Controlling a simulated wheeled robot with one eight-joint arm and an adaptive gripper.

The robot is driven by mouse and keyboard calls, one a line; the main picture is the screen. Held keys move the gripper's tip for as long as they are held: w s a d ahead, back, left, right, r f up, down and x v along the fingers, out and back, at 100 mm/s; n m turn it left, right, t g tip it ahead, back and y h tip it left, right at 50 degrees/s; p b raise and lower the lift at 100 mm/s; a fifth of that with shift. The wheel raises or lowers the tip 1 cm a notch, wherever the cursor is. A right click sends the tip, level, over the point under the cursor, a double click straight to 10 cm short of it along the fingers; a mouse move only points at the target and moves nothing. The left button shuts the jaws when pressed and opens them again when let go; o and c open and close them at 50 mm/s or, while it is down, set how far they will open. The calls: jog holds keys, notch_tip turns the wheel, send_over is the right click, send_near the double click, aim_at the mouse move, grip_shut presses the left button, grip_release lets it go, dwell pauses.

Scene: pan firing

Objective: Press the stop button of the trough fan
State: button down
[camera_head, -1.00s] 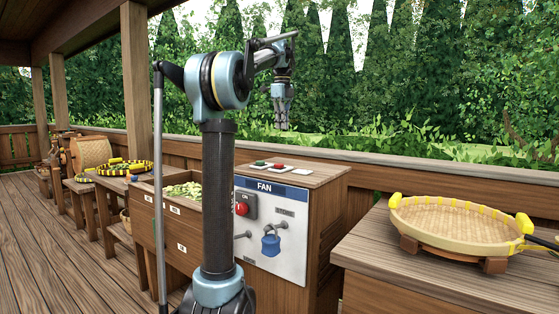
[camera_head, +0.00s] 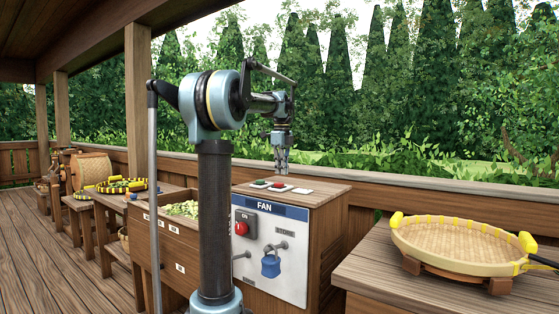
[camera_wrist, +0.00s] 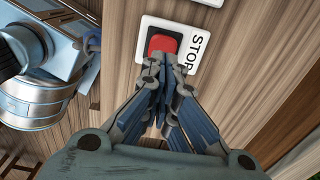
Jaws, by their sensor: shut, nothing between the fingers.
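The red stop button (camera_wrist: 163,43) sits on a white plate marked STOP (camera_wrist: 197,49) in the wrist view. In the head view, the red button (camera_head: 278,188) is on top of the wooden fan box (camera_head: 325,205), right of a green button (camera_head: 260,184). My gripper (camera_head: 281,172) is shut and empty, pointing down just above the red button. In the wrist view, my gripper's fingertips (camera_wrist: 158,67) overlap the button's near edge; contact cannot be told.
A white plate (camera_head: 303,191) lies right of the buttons. A trough of leaves (camera_head: 182,209) stands left, a yellow-rimmed basket (camera_head: 455,244) right.

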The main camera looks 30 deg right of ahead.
aim_at(282, 184)
jog(key=shift+f, duration=1.75)
jog(key=shift+f, duration=0.3)
jog(key=shift+s+a+f, duration=0.1)
jog(key=shift+s+f, duration=0.1)
jog(key=shift+f, duration=0.35)
jog(key=shift+s+r, duration=0.1)
jog(key=shift+s, duration=0.15)
jog(key=shift+w+r, duration=0.2)
jog(key=shift+r, duration=0.3)
jog(key=shift+w+r, duration=0.25)
jog(key=shift+w, duration=0.3)
notch_tip(282, 184, up, 13)
jog(key=s, duration=0.1)
jog(key=shift+s, duration=0.15)
